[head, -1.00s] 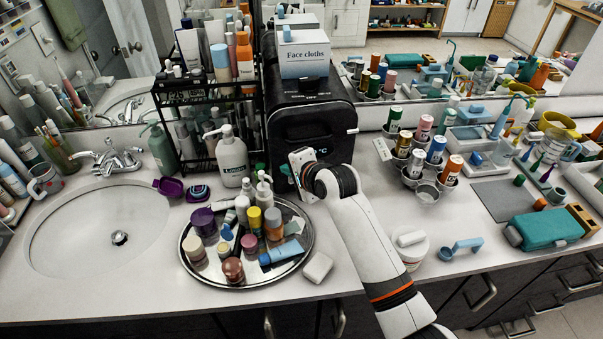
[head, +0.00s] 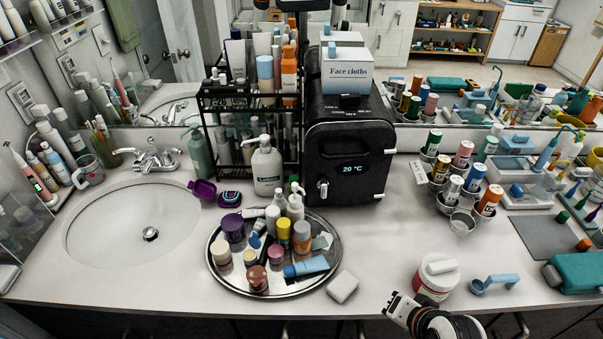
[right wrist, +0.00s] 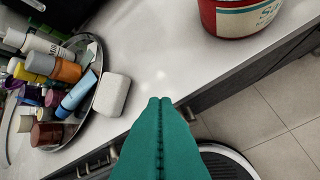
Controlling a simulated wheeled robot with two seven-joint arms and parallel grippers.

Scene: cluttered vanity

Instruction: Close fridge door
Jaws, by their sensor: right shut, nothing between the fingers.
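The fridge is a small black box with a rounded front (head: 352,172) and a display reading 20 °C, at the back middle of the counter in the head view. Its door looks flush with the body, with no visible gap. A small silver piece shows at the lower left of the front. My right gripper is at the counter's front edge, well in front of the fridge; its teal fingers (right wrist: 160,104) are pressed together and empty in the right wrist view. My right wrist shows at the bottom of the head view. My left gripper is out of view.
A round mirror tray (head: 226,276) with several bottles stands left of centre, a white soap bar (head: 342,287) beside it. A red and white jar (head: 434,280) is near my right wrist. A face cloths box (head: 347,70) sits on the fridge. The counter before the fridge is clear.

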